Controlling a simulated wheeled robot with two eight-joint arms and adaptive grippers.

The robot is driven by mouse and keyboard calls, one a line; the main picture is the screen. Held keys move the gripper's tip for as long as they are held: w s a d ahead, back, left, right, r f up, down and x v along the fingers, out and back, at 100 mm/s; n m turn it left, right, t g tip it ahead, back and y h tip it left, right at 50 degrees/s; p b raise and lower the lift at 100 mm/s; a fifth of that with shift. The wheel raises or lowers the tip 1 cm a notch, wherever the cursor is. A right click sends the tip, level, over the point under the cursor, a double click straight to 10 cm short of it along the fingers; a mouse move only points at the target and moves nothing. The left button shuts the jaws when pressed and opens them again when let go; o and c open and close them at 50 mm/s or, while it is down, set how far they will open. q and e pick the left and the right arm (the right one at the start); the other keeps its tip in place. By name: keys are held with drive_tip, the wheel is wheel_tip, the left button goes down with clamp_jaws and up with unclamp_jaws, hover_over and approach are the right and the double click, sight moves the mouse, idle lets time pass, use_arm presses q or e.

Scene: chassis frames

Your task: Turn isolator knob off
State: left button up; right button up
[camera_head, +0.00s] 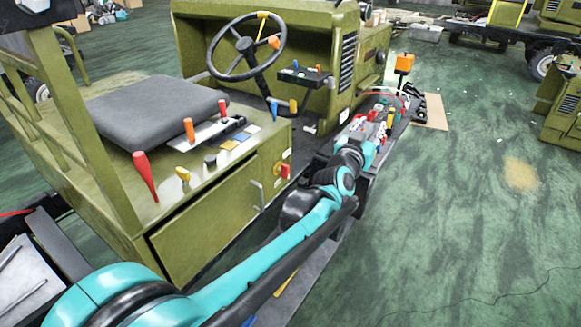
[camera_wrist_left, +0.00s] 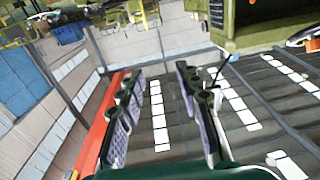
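The isolator knob (camera_head: 283,170) is a small red knob on a yellow plate, on the side panel of the olive-green vehicle (camera_head: 215,220). My left arm runs up from the lower left, in front of the vehicle. My left gripper (camera_head: 362,133) is to the right of the knob and apart from it. In the left wrist view the fingers (camera_wrist_left: 160,105) stand apart with nothing between them. I cannot make out the knob in the left wrist view. My right gripper is not in view.
A grey handle (camera_head: 257,196) sits beside the knob. Levers, a black seat (camera_head: 150,112) and a steering wheel (camera_head: 246,46) are above. A cart with coloured tools (camera_head: 395,112) is by the gripper. The green floor (camera_head: 470,220) at right is mostly clear.

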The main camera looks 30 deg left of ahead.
sight(288, 170)
use_arm(q)
drive_tip(key=w+a+f+n+y+p, duration=0.1)
drive_tip(key=w+a+n+y, duration=0.8)
drive_tip(key=w+a+y, duration=0.3)
drive_tip(key=s+a+f+n+g+y+p, duration=0.1)
drive_tip(key=s+a+f+n+g+y, duration=0.15)
drive_tip(key=f+g, duration=0.5)
drive_tip(key=s+a+f+n+g+y, duration=0.2)
drive_tip(key=a+f+n+g, duration=0.15)
drive_tip(key=f, duration=0.75)
drive_tip(key=s+a+f+n+g+y+p, duration=0.1)
drive_tip(key=s+a+f+n+g+y, duration=0.15)
drive_tip(key=f+g, duration=0.5)
drive_tip(key=shift+m+t+h, duration=0.25)
drive_tip(key=shift+t+h, duration=0.25)
drive_tip(key=shift+t, duration=0.25)
drive_tip(key=a, duration=0.2)
drive_tip(key=a+f+b, duration=0.1)
drive_tip(key=a, duration=0.2)
drive_tip(key=a+b, duration=0.1)
drive_tip(key=a, duration=0.1)
drive_tip(key=shift+w+a+f, duration=0.1)
drive_tip(key=shift+a+f, duration=0.1)
drive_tip(key=shift+f, duration=0.05)
drive_tip(key=shift+a+r, duration=0.1)
drive_tip(key=shift+a, duration=0.35)
clamp_jaws()
